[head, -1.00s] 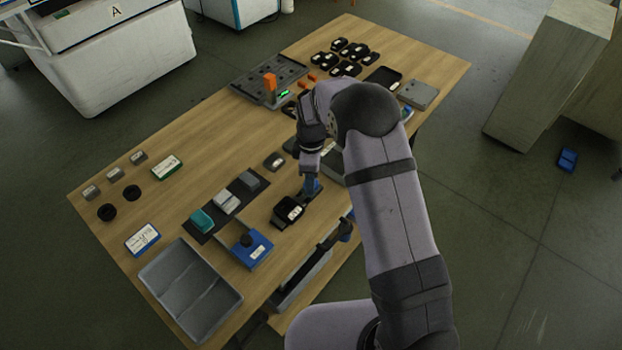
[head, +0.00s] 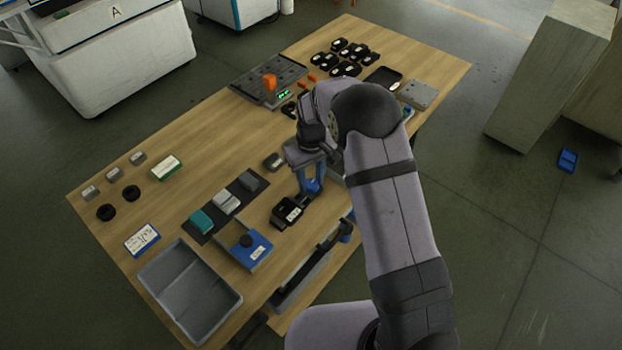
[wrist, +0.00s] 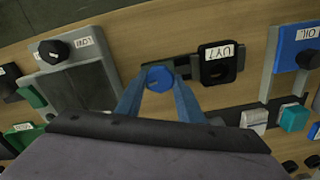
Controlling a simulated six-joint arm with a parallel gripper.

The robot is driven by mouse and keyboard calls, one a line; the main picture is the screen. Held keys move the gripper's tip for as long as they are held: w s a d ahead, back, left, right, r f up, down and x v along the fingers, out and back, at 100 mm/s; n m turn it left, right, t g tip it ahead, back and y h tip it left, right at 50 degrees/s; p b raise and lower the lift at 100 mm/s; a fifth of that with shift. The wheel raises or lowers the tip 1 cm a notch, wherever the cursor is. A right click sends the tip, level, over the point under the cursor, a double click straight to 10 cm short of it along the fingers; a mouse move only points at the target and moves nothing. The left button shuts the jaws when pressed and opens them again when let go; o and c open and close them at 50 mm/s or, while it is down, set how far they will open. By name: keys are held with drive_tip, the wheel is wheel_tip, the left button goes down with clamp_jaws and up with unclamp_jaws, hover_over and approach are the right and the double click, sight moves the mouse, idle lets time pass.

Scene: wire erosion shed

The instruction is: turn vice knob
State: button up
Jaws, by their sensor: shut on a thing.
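A small vice with a black block (head: 288,212) bearing a white label sits near the front edge of the wooden table. In the wrist view its black block (wrist: 216,62) is right of centre, on a dark rail. Its blue knob (head: 313,187) is at the rail's other end, and shows a pale mark on top in the wrist view (wrist: 159,77). My gripper (head: 310,185) points down over the knob. Its two blue fingers are shut on the knob, one on each side, in the wrist view (wrist: 159,86). The knob's lower part is hidden.
A blue-and-grey fixture with a black knob (head: 249,247) stands left of the vice, near a grey tray (head: 178,308). In the wrist view, another grey fixture (wrist: 84,84) with a black knob is at left. Bare wood (head: 195,155) lies at the table's left middle.

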sight(311, 183)
drive_tip(key=m, duration=0.6)
drive_tip(key=shift+m, duration=0.3)
drive_tip(key=m, duration=0.6)
drive_tip(key=shift+m, duration=0.3)
drive_tip(key=o, duration=1.1)
drive_tip(key=shift+c, duration=0.2)
drive_tip(key=shift+r, duration=0.1)
drive_tip(key=shift+r+b, duration=0.95)
drive_tip(key=shift+r, duration=2.65)
